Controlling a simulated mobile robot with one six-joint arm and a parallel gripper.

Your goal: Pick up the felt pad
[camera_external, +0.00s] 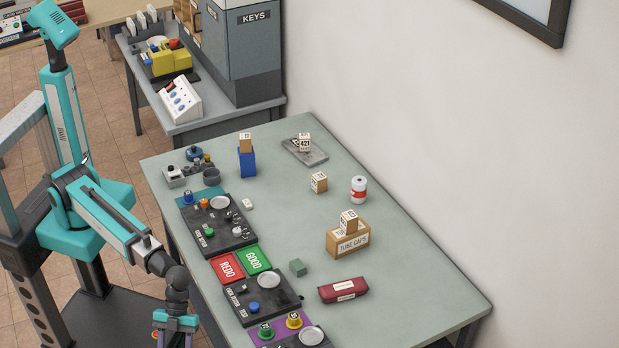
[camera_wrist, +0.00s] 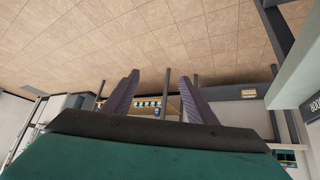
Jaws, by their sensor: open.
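No object is clearly labelled as the felt pad. A small grey-green block (camera_external: 298,268) on the table could be it, but I cannot tell for sure. It sits right of the green GOOD mat (camera_external: 254,260) and above a red case. My gripper (camera_external: 174,340) is at the bottom of the external view, off the table's left edge and well away from the block. In the wrist view my gripper (camera_wrist: 158,72) shows two purple fingers spread apart with nothing between them. The wrist view shows floor and room, and no tabletop objects.
On the table (camera_external: 400,260), a red REDO mat (camera_external: 227,266) and dark stations with dishes line the left side. A red case (camera_external: 343,290), a TUBE CAPS box (camera_external: 347,238), a white-and-red canister (camera_external: 358,189) and a grey tray (camera_external: 304,153) stand farther right. The front right is clear.

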